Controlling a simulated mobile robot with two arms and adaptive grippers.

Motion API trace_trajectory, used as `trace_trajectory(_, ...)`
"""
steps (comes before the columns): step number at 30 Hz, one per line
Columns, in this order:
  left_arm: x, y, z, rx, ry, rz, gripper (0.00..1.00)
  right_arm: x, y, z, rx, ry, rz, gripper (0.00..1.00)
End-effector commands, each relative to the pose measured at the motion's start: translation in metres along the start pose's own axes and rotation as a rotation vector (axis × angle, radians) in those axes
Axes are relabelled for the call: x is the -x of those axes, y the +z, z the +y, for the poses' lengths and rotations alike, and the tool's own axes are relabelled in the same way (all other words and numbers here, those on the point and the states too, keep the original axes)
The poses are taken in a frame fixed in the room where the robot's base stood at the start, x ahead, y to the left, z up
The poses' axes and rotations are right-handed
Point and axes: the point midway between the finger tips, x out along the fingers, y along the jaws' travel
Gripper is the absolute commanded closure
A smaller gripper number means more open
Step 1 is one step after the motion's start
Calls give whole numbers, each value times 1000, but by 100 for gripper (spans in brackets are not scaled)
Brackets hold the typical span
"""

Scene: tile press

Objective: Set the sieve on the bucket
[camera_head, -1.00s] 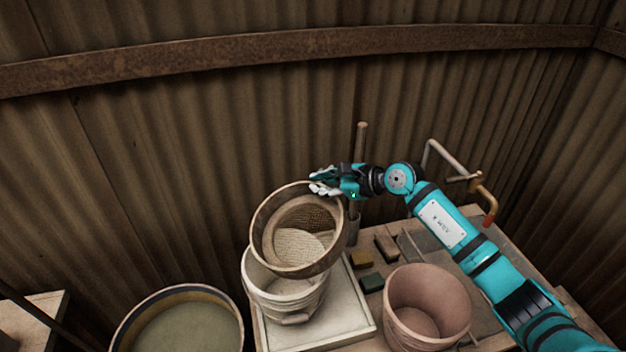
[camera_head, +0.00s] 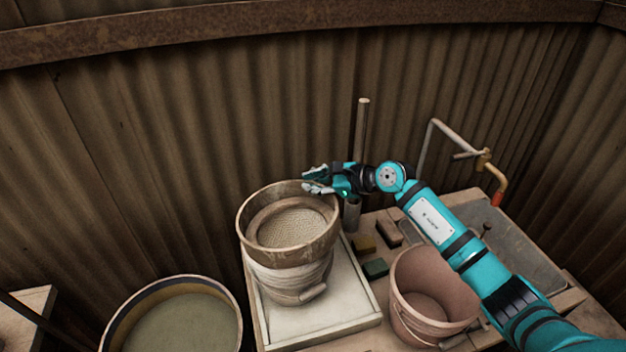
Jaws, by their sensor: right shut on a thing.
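The sieve (camera_head: 262,247), a round wooden hoop with a mesh bottom, lies nearly level over the mouth of a pale bucket (camera_head: 298,286). Its hoop covers the bucket's rim, so I cannot tell how fully it rests there. The bucket stands upright in a shallow white tray. My right gripper (camera_head: 316,181) is shut on the sieve at the far right part of its rim. My left gripper is not in view.
The white tray (camera_head: 345,321) sits on a bench. A pinkish bucket (camera_head: 433,290), small blocks (camera_head: 375,268) and a sink with a tap (camera_head: 484,158) are to the right. A large tub (camera_head: 227,310) of murky liquid stands front left. A corrugated wall closes the back.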

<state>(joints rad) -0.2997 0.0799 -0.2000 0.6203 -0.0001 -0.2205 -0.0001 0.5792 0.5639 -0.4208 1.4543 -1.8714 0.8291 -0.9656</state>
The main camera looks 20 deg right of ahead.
Motion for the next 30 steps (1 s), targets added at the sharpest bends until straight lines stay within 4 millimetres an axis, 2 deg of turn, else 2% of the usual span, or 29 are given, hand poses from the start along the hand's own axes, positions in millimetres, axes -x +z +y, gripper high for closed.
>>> trace_trajectory(1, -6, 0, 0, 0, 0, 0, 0, -3, -8, 3, 1, 4, 6, 100)
trace_trajectory(6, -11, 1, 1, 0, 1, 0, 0, -6, -12, 6, 1, 7, 10, 100)
trace_trajectory(20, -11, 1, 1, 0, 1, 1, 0, -6, -12, 6, 1, 7, 9, 100)
trace_trajectory(30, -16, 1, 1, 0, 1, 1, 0, -13, -16, 14, 0, 10, 11, 100)
